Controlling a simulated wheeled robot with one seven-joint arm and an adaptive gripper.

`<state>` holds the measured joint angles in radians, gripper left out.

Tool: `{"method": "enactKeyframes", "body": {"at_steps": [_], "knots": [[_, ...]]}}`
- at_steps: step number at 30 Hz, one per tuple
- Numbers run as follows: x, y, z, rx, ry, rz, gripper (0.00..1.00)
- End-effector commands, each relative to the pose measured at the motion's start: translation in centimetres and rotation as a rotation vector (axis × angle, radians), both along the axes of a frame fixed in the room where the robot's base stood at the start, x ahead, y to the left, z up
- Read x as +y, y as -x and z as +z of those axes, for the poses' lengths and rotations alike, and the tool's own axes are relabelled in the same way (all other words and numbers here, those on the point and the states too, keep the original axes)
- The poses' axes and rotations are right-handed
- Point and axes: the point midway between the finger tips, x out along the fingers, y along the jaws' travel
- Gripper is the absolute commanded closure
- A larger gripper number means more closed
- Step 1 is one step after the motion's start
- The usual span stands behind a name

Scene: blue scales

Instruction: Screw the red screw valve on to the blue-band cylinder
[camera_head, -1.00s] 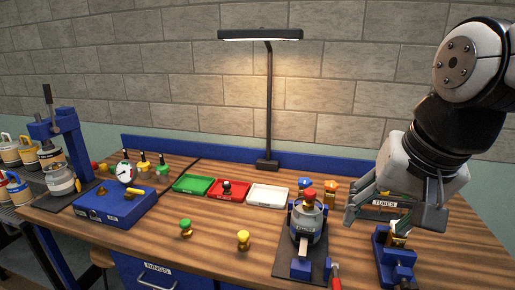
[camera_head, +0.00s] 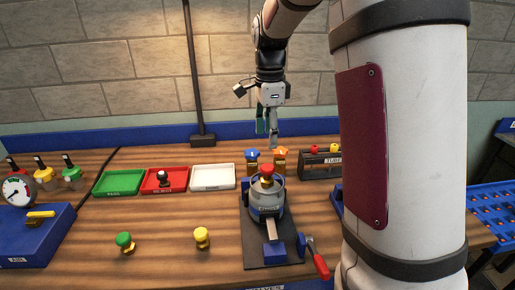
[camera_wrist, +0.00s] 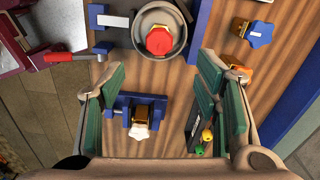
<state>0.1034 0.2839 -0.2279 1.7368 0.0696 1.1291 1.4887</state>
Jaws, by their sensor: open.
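The red screw valve (camera_head: 267,170) sits upright on top of the grey cylinder (camera_head: 278,192), its brass neck showing beneath the red knob. I cannot tell how far it is threaded in. The cylinder stands in a blue clamp on a dark plate, and its band looks bluish. In the wrist view the red knob (camera_wrist: 159,41) shows from above, inside the cylinder's round rim (camera_wrist: 147,16). My gripper (camera_head: 267,139) points down above the table and appears behind the valve in the head view. Its green-padded fingers (camera_wrist: 160,68) are spread apart and empty; the knob appears just beyond the fingertips.
Blue (camera_head: 252,156) and orange (camera_head: 280,155) valves stand behind the cylinder. A blue vise (camera_wrist: 120,103) holds a white-topped brass part (camera_wrist: 141,127). A red-handled lever (camera_head: 320,266) juts out at front right. Green (camera_head: 125,241) and yellow (camera_head: 201,236) valves stand left.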

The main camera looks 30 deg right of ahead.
Motion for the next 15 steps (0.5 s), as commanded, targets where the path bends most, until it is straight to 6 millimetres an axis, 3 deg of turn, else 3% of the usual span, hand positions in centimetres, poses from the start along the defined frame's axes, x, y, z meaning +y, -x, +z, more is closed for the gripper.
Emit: {"method": "enactKeyframes", "body": {"at_steps": [15], "knots": [[0.0, 0.3, -8.8, 0.005, -0.001, 0.004, 0.43]]}}
